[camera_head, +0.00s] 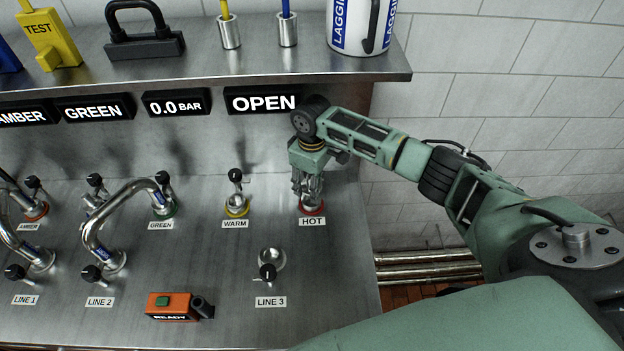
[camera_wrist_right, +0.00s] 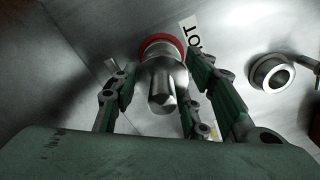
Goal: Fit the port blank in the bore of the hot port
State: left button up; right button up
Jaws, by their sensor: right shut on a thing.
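The hot port (camera_head: 312,209) is the red-ringed bore above the HOT label, at the right of the steel panel. In the right wrist view its red ring (camera_wrist_right: 163,40) circles the far end of the port blank. The port blank (camera_wrist_right: 166,85) is a shiny steel plug with a stepped, narrower end toward the camera. My right gripper (camera_head: 307,188) is at the hot port, its fingers shut around the blank, which lines up with the ring. How deep the blank sits in the bore is hidden. My left gripper is in neither view.
The warm port (camera_head: 237,208) with a black-knobbed valve is left of the hot port. An open LINE 3 port (camera_head: 271,259) is below and also shows in the wrist view (camera_wrist_right: 272,74). A shelf (camera_head: 200,67) with a mug (camera_head: 358,25) overhangs the panel. An orange box (camera_head: 172,306) lies low.

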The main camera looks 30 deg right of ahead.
jog(key=shift+f+b, duration=0.35)
jog(key=shift+f, duration=0.65)
jog(key=shift+p, duration=1)
dwell(0.8)
jog(key=shift+f+b, duration=0.6)
jog(key=shift+f, duration=0.55)
jog(key=o, duration=1.3)
jog(key=shift+o, duration=0.2)
jog(key=shift+r, duration=0.1)
notch_tip(320, 180, up, 12)
jog(key=shift+f, duration=0.1)
